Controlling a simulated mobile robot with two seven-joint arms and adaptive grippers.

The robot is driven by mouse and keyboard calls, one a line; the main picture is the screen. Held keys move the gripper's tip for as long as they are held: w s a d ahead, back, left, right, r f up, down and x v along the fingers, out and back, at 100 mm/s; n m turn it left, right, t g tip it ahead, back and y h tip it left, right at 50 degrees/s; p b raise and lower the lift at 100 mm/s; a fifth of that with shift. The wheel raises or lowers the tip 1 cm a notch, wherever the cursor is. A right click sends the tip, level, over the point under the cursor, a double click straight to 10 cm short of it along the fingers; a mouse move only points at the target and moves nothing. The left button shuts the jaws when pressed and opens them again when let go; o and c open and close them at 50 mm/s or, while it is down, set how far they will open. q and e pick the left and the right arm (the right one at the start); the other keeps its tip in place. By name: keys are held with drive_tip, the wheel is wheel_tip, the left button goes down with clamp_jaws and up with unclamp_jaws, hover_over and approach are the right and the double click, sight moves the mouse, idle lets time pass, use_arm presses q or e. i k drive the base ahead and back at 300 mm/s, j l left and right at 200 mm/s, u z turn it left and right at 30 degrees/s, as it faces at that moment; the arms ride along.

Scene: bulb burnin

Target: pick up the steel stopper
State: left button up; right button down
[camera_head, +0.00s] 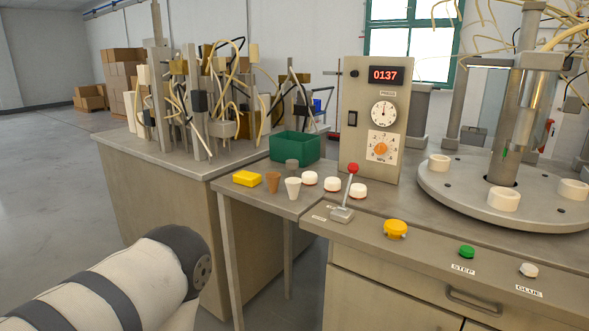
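Three small tapered stoppers stand on the side table between the green bin and the control panel. The grey one (292,166), the only steel-coloured one, stands farthest back, close to the bin. A brown one (273,182) and a white one (293,188) stand in front of it. All three look upright with the wide end up. Part of my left arm shows at the lower left, well short of the stoppers. Neither of my grippers is in view.
A green bin (296,148) stands behind the stoppers and a yellow block (247,178) to their left. Several white round caps (332,184) sit to their right. The red-knobbed lever (347,196) rises at the bench's left end, beside the panel (377,120).

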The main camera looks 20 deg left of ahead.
sight(292, 164)
drive_tip(key=i+j+z, duration=0.1)
drive_tip(key=j, duration=0.2)
drive_tip(key=i+j+z, duration=0.1)
drive_tip(key=i+j, duration=0.25)
drive_tip(key=j, duration=0.25)
drive_tip(key=i+j+z, duration=0.15)
drive_tip(key=j, duration=0.2)
drive_tip(key=i+j+z, duration=0.1)
drive_tip(key=j, duration=0.2)
